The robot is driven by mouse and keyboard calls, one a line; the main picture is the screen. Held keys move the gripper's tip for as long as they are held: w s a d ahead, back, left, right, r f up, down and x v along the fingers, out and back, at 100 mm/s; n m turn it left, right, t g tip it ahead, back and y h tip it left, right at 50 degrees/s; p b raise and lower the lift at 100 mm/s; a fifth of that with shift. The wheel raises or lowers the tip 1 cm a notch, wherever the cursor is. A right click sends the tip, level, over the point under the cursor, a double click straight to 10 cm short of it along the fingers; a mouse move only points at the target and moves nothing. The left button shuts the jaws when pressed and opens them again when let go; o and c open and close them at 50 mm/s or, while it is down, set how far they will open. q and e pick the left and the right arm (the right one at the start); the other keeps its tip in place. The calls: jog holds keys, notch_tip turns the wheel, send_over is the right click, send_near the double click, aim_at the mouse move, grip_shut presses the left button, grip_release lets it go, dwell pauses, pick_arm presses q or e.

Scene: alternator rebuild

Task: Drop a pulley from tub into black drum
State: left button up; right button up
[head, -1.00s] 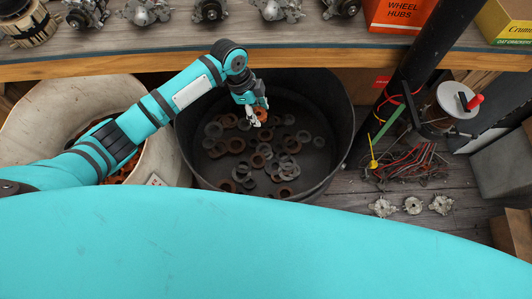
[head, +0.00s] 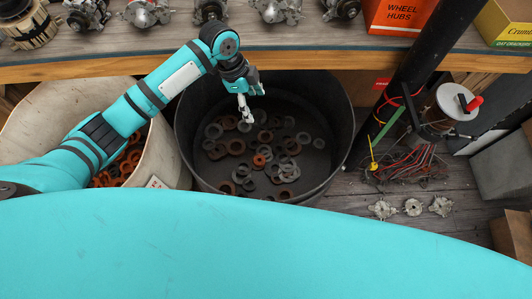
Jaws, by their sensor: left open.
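The black drum (head: 345,120) stands on the floor in the middle, with several grey and rusty ring-shaped pulleys lying on its bottom. One brighter orange pulley (head: 261,158) lies among them near the middle. The pale tub (head: 40,112) stands to the left and holds several orange-brown pulleys (head: 125,165); my left arm hides part of it. My left gripper (head: 253,103) is over the drum, open and empty, its fingers apart and pointing down. My right gripper is not in view.
A wooden bench (head: 300,58) runs along the back, close behind the drum, with alternator parts and an orange box (head: 397,15) on it. A black post (head: 415,75), a wire spool (head: 455,103) and tangled wires (head: 410,163) are to the right. Several metal parts lie on the floor.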

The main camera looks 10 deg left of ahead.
pick_arm(q)
jog(key=v, duration=0.6)
jog(key=shift+r, duration=0.4)
